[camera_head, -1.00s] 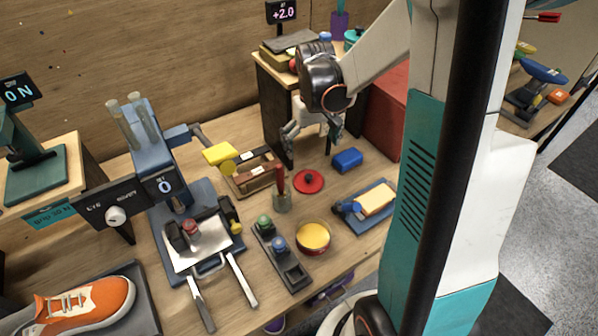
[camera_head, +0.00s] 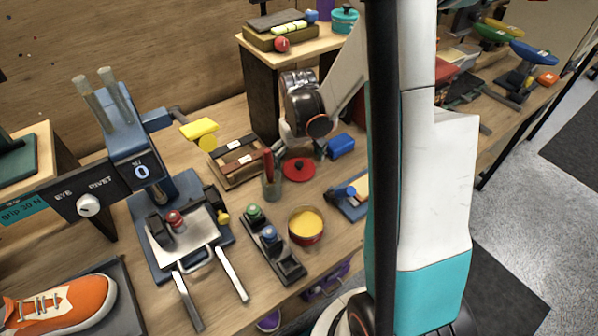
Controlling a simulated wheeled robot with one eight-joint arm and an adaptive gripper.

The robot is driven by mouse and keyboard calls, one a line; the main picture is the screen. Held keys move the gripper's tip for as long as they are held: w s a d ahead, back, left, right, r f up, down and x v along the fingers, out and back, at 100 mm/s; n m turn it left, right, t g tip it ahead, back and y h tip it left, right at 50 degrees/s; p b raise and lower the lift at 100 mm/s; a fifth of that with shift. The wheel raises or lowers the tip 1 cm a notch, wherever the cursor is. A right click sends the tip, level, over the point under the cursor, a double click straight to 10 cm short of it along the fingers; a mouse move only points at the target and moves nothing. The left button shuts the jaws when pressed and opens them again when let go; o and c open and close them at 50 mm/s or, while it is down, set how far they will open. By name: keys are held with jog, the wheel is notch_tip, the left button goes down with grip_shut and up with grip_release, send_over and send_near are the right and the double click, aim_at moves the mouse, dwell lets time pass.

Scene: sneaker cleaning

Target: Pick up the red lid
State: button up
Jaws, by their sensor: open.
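The red lid (camera_head: 299,169) lies flat on the wooden table, a round disc with a small dark knob on top. My gripper (camera_head: 304,156) is just behind and above the lid, pointing down. Its fingers are spread and hold nothing. One finger is near the lid's left rear edge and the other near its right rear side. I cannot tell whether either finger touches the lid.
A blue block (camera_head: 341,145) is close to the right of the gripper. A round tin with yellow contents (camera_head: 306,226) is in front. A brown tray (camera_head: 238,160) lies left.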

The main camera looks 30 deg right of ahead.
jog(key=shift+f, duration=0.15)
jog(key=shift+c, duration=0.6)
jog(key=c, duration=1.1)
jog(key=shift+s, duration=0.1)
